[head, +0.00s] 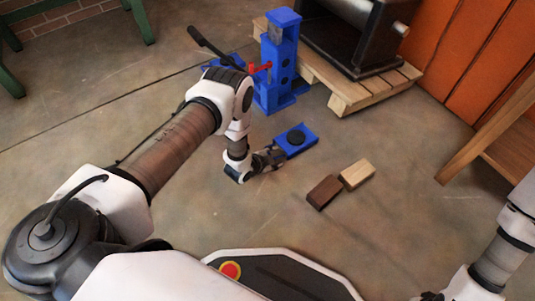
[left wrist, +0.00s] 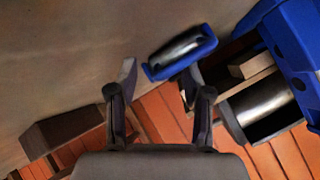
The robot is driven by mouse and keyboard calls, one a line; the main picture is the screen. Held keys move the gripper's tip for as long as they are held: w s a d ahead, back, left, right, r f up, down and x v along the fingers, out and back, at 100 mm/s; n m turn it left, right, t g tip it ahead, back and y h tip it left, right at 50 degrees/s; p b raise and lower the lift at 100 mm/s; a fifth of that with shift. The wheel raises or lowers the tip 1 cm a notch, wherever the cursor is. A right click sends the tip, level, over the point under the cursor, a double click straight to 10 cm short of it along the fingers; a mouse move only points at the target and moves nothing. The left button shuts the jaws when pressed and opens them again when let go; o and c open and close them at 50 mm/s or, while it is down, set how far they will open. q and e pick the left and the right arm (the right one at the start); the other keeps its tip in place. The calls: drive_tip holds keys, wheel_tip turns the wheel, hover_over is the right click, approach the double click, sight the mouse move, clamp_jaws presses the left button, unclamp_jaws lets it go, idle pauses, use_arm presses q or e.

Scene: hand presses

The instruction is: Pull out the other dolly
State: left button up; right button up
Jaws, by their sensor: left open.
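A low blue dolly (head: 309,139) with a black round disc on top lies on the floor in front of the blue press (head: 284,60). My left gripper (head: 268,158) is at its near left end, pointing toward it. In the left wrist view the open fingers (left wrist: 159,78) have a blue piece with a shiny metal roller (left wrist: 182,52), likely the dolly's end, just beyond their tips. No grip on it shows, and I cannot tell whether they touch. More blue (head: 213,64) shows left of the press, partly hidden by my left arm. Only part of my right arm shows.
A dark brown block (head: 323,192) and a light wooden block (head: 356,174) lie on the floor right of my left gripper. A pallet (head: 345,96) with a black machine (head: 345,40) stands behind. A wooden stand (head: 495,135) is at right.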

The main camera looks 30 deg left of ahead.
use_arm(q)
drive_tip(key=v, duration=1.1)
